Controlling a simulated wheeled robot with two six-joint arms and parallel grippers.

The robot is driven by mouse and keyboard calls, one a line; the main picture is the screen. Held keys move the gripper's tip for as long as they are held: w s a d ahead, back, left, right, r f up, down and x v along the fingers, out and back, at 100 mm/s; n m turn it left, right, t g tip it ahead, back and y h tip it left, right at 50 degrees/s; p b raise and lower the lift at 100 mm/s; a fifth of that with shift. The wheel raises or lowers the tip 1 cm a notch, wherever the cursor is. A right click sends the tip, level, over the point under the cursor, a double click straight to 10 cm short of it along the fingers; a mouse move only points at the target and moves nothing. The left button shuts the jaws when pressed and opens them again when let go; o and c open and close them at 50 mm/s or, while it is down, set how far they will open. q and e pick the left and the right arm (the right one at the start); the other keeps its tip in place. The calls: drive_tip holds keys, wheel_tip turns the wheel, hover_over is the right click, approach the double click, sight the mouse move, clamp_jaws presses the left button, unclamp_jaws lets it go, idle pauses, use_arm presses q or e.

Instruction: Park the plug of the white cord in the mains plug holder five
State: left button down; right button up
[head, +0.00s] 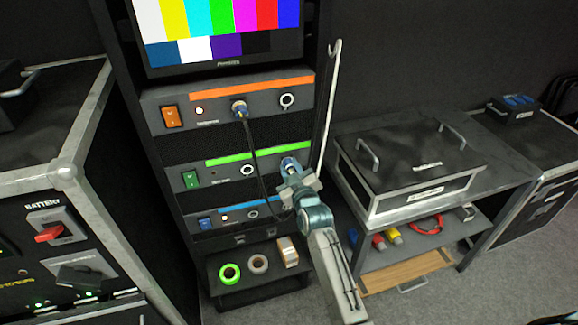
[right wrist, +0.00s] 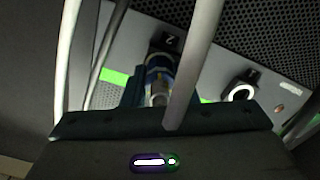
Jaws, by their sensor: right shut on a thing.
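My right gripper (head: 290,172) is shut on a blue-and-silver plug (head: 288,162) at the right end of the green-striped unit (head: 262,155). In the right wrist view this plug (right wrist: 158,78) is in front of the spot marked 2. I cannot tell whether it is fully seated. Two pale bars cross close to the wrist camera; I cannot tell whether they are cord. I cannot make out a white cord in the head view, or any mains plug holder marked five. My left gripper is not in view.
A blue plug (head: 240,109) sits in the orange-striped unit (head: 180,101), and its black cord (head: 258,160) hangs toward my right gripper. A pale upright rail (head: 330,100) stands close by. Tape rolls (head: 229,273) lie on the shelf below. A lidded case (head: 410,160) is at right.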

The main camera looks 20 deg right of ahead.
idle(0.3)
drive_tip(key=shift+s, duration=0.15)
drive_tip(key=shift+s+p, duration=0.45)
drive_tip(key=shift+s, duration=1.75)
drive_tip(key=shift+d, duration=0.1)
